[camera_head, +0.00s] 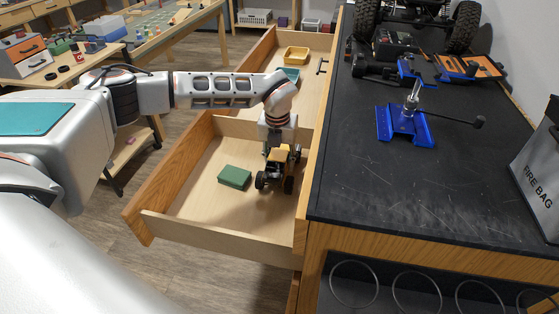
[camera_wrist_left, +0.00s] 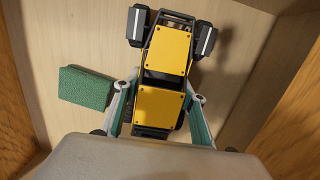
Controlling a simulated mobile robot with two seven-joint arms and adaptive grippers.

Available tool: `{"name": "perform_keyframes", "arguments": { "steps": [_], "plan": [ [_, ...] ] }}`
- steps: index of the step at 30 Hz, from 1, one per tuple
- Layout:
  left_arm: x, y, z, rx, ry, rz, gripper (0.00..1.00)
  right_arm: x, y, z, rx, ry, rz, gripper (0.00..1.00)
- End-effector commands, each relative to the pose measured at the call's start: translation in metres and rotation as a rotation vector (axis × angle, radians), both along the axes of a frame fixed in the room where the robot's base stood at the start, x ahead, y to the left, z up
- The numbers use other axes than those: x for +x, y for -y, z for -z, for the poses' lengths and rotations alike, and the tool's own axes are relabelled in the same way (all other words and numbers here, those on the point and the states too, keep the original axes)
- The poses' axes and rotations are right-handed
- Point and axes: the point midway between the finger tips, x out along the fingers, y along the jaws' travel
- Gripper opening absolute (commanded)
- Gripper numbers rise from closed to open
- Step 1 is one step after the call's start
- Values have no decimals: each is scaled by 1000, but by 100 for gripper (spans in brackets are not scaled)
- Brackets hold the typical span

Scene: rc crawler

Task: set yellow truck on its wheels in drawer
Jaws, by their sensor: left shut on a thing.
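The yellow truck (camera_head: 281,167) is in the front section of the open drawer (camera_head: 205,236), toward the side nearest the bench. In the left wrist view its yellow top panels (camera_wrist_left: 168,47) face the camera and its black wheels show at the far end. My left gripper (camera_head: 279,149) points down into the drawer from above. In the left wrist view the left gripper (camera_wrist_left: 158,104) is shut on the truck, one finger on each side of its body. I cannot tell whether the wheels touch the drawer floor. My right gripper is not in view.
A green block (camera_head: 234,178) lies on the drawer floor left of the truck; it also shows in the left wrist view (camera_wrist_left: 86,88). Yellow (camera_head: 296,54) and teal bins sit in the drawer's back section. The black bench top (camera_head: 400,180) holds a blue stand (camera_head: 405,125).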

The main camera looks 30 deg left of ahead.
Motion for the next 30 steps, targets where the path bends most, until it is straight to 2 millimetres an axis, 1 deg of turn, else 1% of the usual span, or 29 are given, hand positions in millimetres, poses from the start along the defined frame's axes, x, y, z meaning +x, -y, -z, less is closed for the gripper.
{"name": "perform_keyframes", "arguments": {
  "steps": [17,18,19,20,30],
  "plan": [
    [0,0,5,-1,1,0,7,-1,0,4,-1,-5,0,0],
    [1,0,5,-1,1,0,51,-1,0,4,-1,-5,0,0],
    [0,0,5,-1,1,0,59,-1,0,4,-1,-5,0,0],
    [0,0,5,-1,1,0,60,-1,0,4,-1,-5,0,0],
    [0,0,5,1,-1,0,60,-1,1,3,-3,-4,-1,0]
  ]
}}
